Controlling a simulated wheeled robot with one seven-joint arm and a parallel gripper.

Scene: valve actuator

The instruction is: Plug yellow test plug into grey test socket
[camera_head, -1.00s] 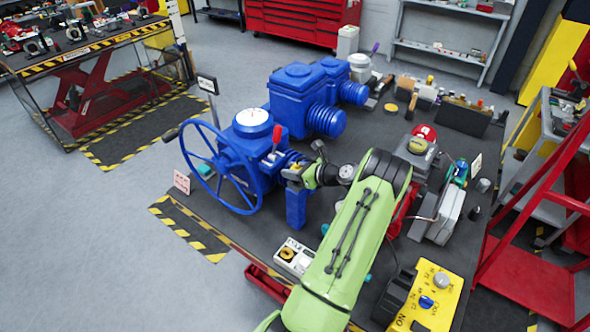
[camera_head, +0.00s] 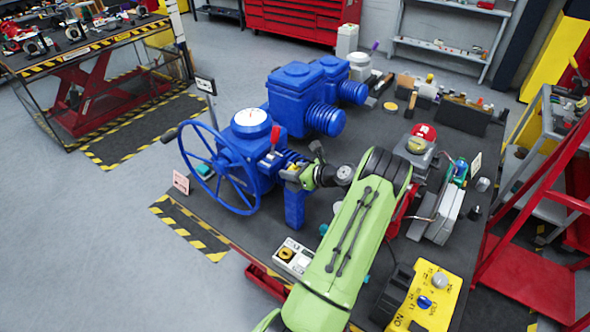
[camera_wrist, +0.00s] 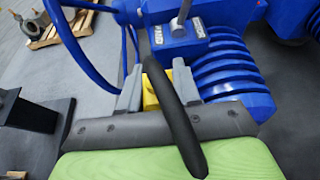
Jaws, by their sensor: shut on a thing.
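My gripper (camera_wrist: 158,90) is shut on the yellow test plug (camera_wrist: 150,94), which shows between its two grey fingers in the wrist view. A thick black cable (camera_wrist: 180,125) rises from near the plug and bends back over the gripper body. In the head view, my gripper (camera_head: 293,174) is at the near right side of the blue valve actuator (camera_head: 240,155), close to its ribbed part. The plug's front end is hidden by the fingers and cable. I cannot make out the grey test socket, nor whether the plug touches anything.
A blue handwheel (camera_head: 218,168) stands left of the actuator. A yellow control box (camera_head: 430,297) and a small white switch box (camera_head: 293,257) are on the near bench. Bare bench (camera_head: 240,218) shows at the front left.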

